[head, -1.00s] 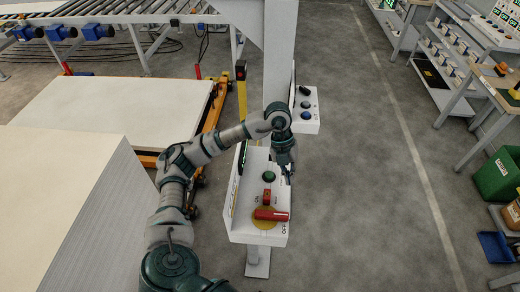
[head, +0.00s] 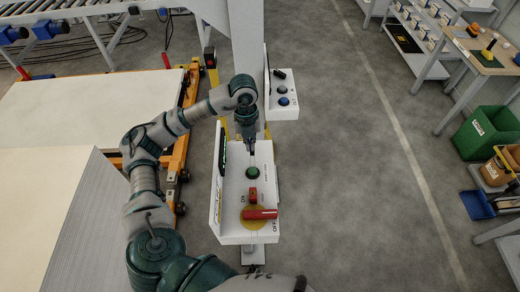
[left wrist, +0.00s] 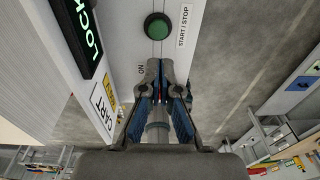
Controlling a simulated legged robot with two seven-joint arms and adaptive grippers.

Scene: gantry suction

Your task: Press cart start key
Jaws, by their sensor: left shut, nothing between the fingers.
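The white cart control box (head: 229,229) stands in the middle of the head view. Its green round button (head: 252,173), marked START / STOP, sits on the panel's far part. The same green button (left wrist: 157,27) shows in the left wrist view, just ahead of my fingertips. My left gripper (head: 252,151) is shut and empty, with its fingertips just beyond the button in the head view. In the left wrist view its fingertips (left wrist: 160,66) point toward the panel. I cannot tell contact, but a gap to the button shows in that view.
On the same box are a red switch (head: 253,196) and a red rotary handle (head: 260,214) on a yellow disc. A lit green display (left wrist: 83,25) stands beside the button. A second box (head: 286,112) with knobs is on the post (head: 245,50).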

